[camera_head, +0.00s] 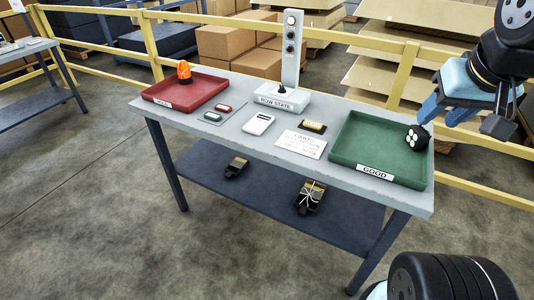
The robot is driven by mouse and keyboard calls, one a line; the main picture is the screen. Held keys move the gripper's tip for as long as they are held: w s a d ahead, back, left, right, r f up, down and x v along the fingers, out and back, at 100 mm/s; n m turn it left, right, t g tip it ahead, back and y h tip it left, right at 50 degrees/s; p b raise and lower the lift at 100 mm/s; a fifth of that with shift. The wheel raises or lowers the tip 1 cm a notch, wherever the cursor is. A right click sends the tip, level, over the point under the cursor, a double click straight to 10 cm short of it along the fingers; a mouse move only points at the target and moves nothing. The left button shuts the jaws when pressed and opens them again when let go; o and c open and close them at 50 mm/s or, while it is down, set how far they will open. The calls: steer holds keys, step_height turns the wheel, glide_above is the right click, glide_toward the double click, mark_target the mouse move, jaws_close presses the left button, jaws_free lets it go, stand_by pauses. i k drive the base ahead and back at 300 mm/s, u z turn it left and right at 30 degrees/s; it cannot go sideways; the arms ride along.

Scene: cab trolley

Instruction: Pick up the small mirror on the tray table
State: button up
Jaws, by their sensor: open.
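I cannot make out a clear mirror on the tray table (230,120). A small black object with several pale round spots (417,138) stands in the right part of the green tray (362,166), which is labelled GOOD. My gripper (437,115) has blue fingers and is at the upper right, above the right end of the green tray. It is open, with nothing visible between the fingers. The fingertips appear just above the spotted object; I cannot tell the height gap.
A red tray (160,98) with an orange beacon (184,71) is at the left end. Between the trays are a ROW STATE post (291,50), a white device (258,124), a paper card (300,144) and small items. Dark items lie on the lower shelf (265,190). A yellow rail (402,72) runs behind.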

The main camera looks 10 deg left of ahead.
mark_target(239, 165)
steer(key=z, duration=1.35)
steer(key=k, duration=2.05)
steer(key=u, duration=1.25)
steer(key=i, duration=1)
steer(key=u, duration=0.1)
